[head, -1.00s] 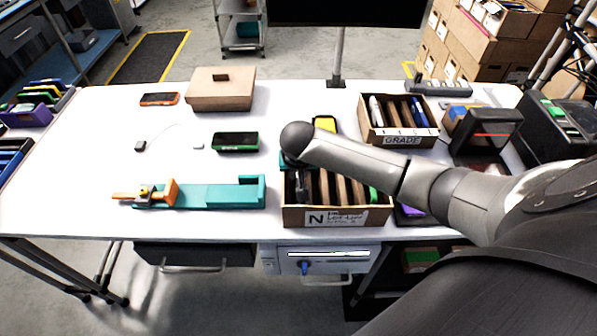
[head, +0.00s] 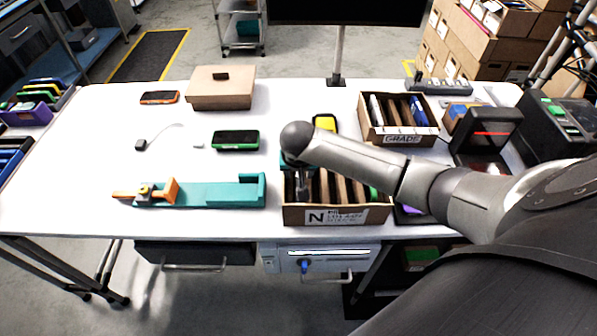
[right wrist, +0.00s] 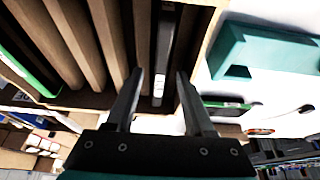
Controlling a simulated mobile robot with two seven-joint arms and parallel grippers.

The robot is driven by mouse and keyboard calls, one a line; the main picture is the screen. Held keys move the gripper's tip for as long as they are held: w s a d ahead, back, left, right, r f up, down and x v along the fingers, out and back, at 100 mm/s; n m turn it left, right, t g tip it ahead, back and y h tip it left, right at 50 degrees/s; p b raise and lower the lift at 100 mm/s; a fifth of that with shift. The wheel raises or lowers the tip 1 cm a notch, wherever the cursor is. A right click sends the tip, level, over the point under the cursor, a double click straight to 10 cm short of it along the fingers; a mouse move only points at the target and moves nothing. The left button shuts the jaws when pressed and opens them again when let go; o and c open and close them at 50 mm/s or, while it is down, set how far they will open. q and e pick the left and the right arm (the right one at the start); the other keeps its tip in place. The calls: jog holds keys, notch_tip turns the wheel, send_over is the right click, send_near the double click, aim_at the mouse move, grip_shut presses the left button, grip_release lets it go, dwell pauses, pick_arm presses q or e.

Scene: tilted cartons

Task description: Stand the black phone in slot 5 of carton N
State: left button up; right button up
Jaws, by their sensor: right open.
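Carton N (head: 323,216) stands at the table's front edge, with brown dividers making upright slots. In the right wrist view a thin black phone (right wrist: 165,45) stands on edge in the end slot on the teal fixture's side, close to the carton wall (right wrist: 201,35). My right gripper (right wrist: 160,76) is open, its two fingers apart on either side of the phone's near end. In the head view my right gripper (head: 303,186) is over the carton's left end and my arm hides part of the carton. My left gripper is not in view.
A green-edged item (head: 374,192) stands at the carton's right end. A teal fixture (head: 225,194) lies left of it. A carton marked GRADE (head: 402,139), a yellow device (head: 325,122) and a green-edged phone (head: 236,140) are behind. The table's left middle is mostly clear.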

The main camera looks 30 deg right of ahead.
jog(key=p+v, duration=0.2)
jog(key=v, duration=1.3)
jog(key=shift+r+p, duration=0.15)
jog(key=shift+p, duration=0.2)
notch_tip(320, 180, up, 7)
jog(key=p, duration=0.9)
